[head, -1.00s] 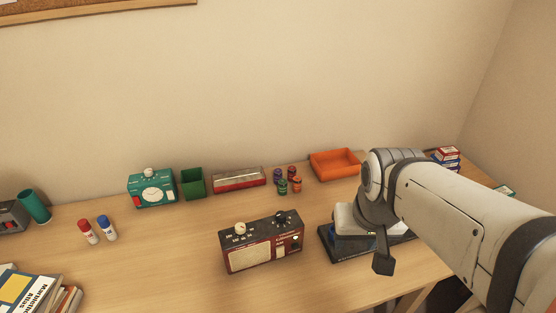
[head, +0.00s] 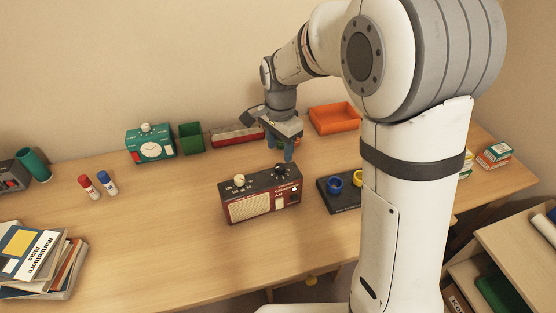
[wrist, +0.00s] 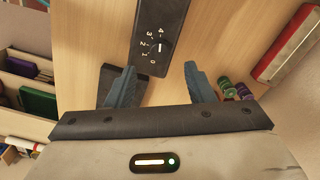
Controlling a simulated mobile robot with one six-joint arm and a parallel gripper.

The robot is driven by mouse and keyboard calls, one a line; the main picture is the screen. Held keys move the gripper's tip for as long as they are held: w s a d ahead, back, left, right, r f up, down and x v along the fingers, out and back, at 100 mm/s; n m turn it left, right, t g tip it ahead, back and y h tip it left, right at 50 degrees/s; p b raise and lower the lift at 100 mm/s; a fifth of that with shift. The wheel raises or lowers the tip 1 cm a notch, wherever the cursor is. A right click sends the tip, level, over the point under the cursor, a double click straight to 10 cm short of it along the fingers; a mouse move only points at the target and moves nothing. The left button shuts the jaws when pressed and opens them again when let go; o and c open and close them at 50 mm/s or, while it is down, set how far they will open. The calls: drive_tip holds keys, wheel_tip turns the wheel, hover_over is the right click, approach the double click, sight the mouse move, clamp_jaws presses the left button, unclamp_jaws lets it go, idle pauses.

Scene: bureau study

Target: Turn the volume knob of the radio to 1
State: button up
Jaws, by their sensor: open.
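The radio (head: 262,196) is dark red and black with a cream speaker grille. It stands on the desk with a cream knob (head: 239,180) and a black knob (head: 279,169) on top. In the wrist view, part of its black top (wrist: 158,20) shows a dial numbered 0 to 4 around a knob with a white mark (wrist: 160,46). The mark runs nearly up and down; I cannot tell which end points. My gripper (head: 281,149) hangs above the radio's right end, fingers down. In the wrist view my gripper (wrist: 159,70) is open and empty, apart from the dial.
A black stand with blue and yellow rings (head: 340,193) is right of the radio.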

sight(279, 166)
wheel_tip(279, 166, down, 6)
drive_tip(key=shift+f, duration=0.15)
idle(0.3)
drive_tip(key=c, duration=0.9)
drive_tip(key=shift+a, duration=0.15)
drive_tip(key=shift+c, duration=0.5)
